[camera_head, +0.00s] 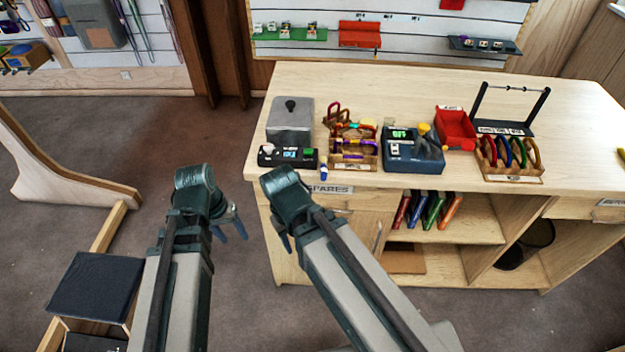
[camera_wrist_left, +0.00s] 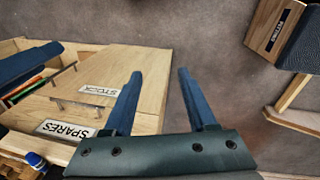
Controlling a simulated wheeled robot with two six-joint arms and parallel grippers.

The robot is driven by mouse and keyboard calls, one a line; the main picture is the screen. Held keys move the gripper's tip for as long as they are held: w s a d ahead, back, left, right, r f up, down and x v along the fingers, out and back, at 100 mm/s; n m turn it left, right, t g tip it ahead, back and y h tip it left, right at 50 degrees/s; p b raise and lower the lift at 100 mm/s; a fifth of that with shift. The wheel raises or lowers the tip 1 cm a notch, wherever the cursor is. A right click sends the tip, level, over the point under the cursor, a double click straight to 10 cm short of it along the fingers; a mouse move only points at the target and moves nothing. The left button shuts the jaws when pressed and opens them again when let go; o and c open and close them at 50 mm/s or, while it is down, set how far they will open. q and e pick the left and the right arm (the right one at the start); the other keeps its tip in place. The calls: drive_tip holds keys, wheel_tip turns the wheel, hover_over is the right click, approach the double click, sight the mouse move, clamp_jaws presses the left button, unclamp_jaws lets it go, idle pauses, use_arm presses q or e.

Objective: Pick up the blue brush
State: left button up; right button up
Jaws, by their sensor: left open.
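I cannot make out a blue brush for certain. A small blue-and-white item (camera_head: 323,172) stands at the counter's front edge, too small to identify; it also shows in the left wrist view (camera_wrist_left: 36,160). My left gripper (camera_head: 231,231) hangs over the floor to the left of the counter. In the left wrist view its two blue fingers (camera_wrist_left: 160,73) are apart with nothing between them. My right gripper (camera_head: 285,241) points down in front of the counter's left end, its fingers mostly hidden by its wrist.
The wooden counter (camera_head: 573,110) carries a grey box (camera_head: 290,120), carabiner racks (camera_head: 510,160), a blue device (camera_head: 413,152) and a red bin (camera_head: 455,128). Shelves below hold coloured books (camera_head: 433,208). A dark-topped stool (camera_head: 95,285) stands at lower left. The floor left of the counter is open.

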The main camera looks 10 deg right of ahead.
use_arm(q)
wheel_tip(320, 180, down, 3)
drive_tip(key=w+d+h+b, duration=0.1)
drive_tip(key=w+h+b, duration=0.2)
drive_tip(key=h, duration=1)
approach(321, 178)
drive_tip(key=b+x, duration=0.4)
drive_tip(key=shift+s+d, duration=0.15)
drive_tip(key=x, duration=0.1)
drive_tip(key=b+x, duration=0.1)
drive_tip(key=x, duration=0.1)
drive_tip(key=shift+d+f, duration=0.25)
drive_tip(key=shift+f, duration=0.1)
drive_tip(key=shift+d+b, duration=0.3)
clamp_jaws()
use_arm(e)
wheel_tip(321, 178, down, 10)
drive_tip(key=shift+a, duration=0.25)
